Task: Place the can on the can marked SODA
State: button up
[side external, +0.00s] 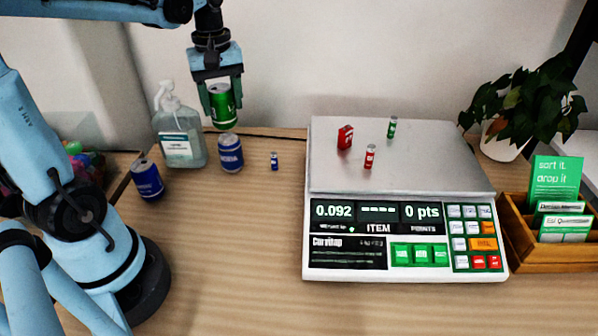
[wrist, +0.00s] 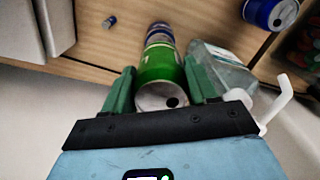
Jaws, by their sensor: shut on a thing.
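My gripper (side external: 223,108) is shut on a green can (side external: 222,98) at the upper left of the side view. The can is nearly upright, just above a blue can (side external: 230,156) that stands on the table. I cannot tell whether the two touch. In the wrist view, the green can (wrist: 162,72) sits between the fingers and partly hides the blue can (wrist: 160,34) behind it. Another blue can (side external: 147,180) stands to the left, and a tiny blue can (side external: 274,161) to the right. White lettering on the blue cans is too small to read surely.
A clear pump bottle (side external: 179,135) stands close left of the blue can under my gripper. A scale (side external: 400,240) bears small red and green items. A wooden card box (side external: 548,250) and a plant (side external: 525,105) are at the right. The front table is clear.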

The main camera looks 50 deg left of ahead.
aim_at(224, 112)
jog(key=shift+f, duration=1.5)
jog(key=shift+f, duration=0.15)
jog(key=o, duration=1)
